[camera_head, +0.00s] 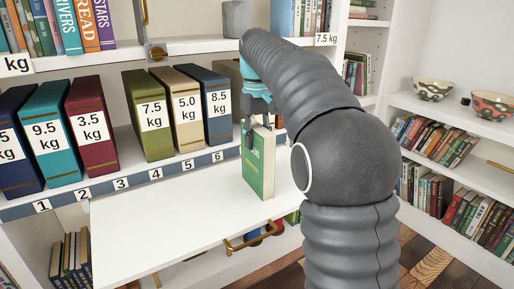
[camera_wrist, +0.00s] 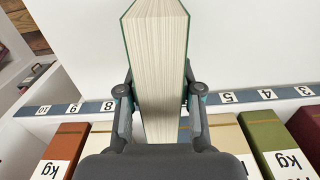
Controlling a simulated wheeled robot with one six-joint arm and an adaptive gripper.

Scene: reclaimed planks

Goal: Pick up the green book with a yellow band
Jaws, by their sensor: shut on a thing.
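A green book (camera_head: 261,165) with pale pages and white lettering is upright at the right part of the white pull-out board (camera_head: 180,235). I cannot make out a yellow band on it. My gripper (camera_head: 262,122) comes down from above and is shut on the upper part of the book. In the wrist view, the fingers (camera_wrist: 160,93) press on both covers of the green book (camera_wrist: 157,50), with its page edges facing the camera. I cannot tell whether its lower edge touches the board.
Several weight-labelled binders (camera_head: 150,115) stand on the shelf behind the numbered strip (camera_head: 120,183). A brass handle (camera_head: 249,237) is below the board. Bowls (camera_head: 433,89) and packed books (camera_head: 440,140) fill the right shelves. The board left of the book is clear.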

